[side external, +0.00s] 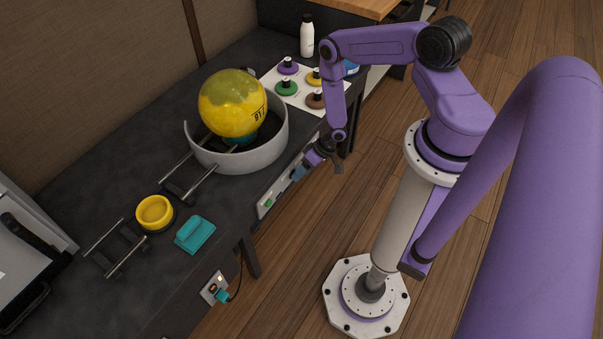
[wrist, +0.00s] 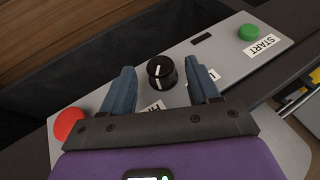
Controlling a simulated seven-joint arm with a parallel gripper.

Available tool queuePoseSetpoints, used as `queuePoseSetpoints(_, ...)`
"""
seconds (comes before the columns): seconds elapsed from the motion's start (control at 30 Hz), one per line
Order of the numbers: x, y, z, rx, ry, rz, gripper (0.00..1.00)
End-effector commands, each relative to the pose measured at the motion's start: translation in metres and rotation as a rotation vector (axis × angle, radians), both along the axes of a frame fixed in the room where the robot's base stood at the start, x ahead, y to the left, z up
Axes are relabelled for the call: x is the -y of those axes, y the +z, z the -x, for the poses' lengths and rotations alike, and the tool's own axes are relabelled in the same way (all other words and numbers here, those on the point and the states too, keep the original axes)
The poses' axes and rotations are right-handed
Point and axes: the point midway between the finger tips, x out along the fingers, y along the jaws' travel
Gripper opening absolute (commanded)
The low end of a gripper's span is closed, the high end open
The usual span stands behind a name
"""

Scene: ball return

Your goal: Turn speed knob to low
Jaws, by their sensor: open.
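The speed knob (wrist: 162,73) is a round black dial with a white pointer line, on a light grey control panel (wrist: 215,50). My gripper (wrist: 160,66) is open, with one blue finger on each side of the knob. No clear contact shows. Two white labels near the knob are partly hidden by my fingers and gripper body. In the side view my gripper (side external: 318,160) is beside the panel (side external: 278,190) on the table's front, and the knob is not clearly visible there.
The panel also carries a green START button (wrist: 249,32) and a red button (wrist: 70,123). On the dark table (side external: 110,185) are a grey round bin (side external: 250,158) with a yellow ball (side external: 233,100), metal rails, a yellow cup (side external: 155,212) and a teal block (side external: 194,234).

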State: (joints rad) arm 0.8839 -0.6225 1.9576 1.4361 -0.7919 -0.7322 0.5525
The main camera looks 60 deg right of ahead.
Motion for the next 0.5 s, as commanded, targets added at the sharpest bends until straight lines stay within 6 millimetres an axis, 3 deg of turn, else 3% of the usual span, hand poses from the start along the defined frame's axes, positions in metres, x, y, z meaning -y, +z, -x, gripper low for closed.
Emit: queuePoseSetpoints(0.5, -0.0054, -0.0105, -0.0047, -0.001, 0.001, 0.0, 0.6)
